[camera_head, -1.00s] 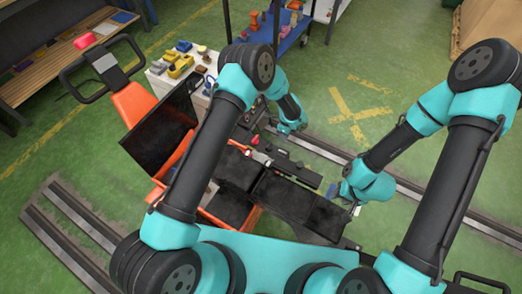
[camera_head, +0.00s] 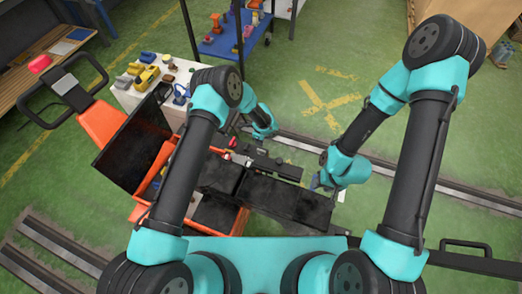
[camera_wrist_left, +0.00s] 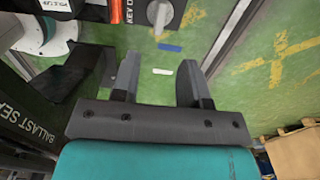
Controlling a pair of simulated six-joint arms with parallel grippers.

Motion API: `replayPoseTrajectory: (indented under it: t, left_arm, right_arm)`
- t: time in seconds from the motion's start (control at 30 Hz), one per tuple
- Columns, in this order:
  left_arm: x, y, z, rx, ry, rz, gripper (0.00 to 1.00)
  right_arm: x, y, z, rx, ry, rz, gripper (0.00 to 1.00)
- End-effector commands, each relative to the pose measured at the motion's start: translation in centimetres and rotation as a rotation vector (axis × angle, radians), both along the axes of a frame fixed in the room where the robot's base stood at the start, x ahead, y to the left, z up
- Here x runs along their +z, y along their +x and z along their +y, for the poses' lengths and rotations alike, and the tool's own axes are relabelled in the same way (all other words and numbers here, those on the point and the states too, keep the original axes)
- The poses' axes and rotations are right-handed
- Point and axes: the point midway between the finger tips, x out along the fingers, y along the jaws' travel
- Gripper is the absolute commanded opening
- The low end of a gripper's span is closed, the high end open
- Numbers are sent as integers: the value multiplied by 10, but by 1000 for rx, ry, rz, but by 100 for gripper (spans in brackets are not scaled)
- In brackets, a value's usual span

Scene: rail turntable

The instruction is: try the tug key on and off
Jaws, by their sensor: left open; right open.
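The orange tug (camera_head: 105,120), with a black seat back and a tiller loop, stands on the left in the head view. In the left wrist view, a grey key switch (camera_wrist_left: 168,14) beside a "KEY" label is partly cut off at the top edge. My left gripper (camera_wrist_left: 160,75) is open and empty, with the switch beyond its fingertips and apart from them. In the head view its tips are hard to make out. My right gripper (camera_head: 317,184) is beside the right end of the tug's black deck (camera_head: 288,199), small and partly hidden by its wrist.
A white table (camera_head: 125,96) with coloured parts stands behind the tug, and a blue cart (camera_head: 222,46) stands beyond it. Rails (camera_head: 460,193) cross the green floor. A blue strip (camera_wrist_left: 170,48) and a white strip (camera_wrist_left: 163,71) show below the switch in the left wrist view.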

Motion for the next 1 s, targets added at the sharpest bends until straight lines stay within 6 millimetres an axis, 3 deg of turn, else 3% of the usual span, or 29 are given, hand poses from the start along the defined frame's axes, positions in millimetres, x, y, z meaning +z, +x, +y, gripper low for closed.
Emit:
replayPoseTrajectory:
  t: [0.3,0.6,1.0]
  left_arm:
    - [-54,-1,0,0,0,1,40]
    - [-96,0,0,1,0,0,40]
    - [-108,0,0,1,0,0,40]
  right_arm:
    - [0,0,0,0,0,0,43]
    - [0,0,0,0,0,0,43]
    - [0,0,0,0,0,0,43]
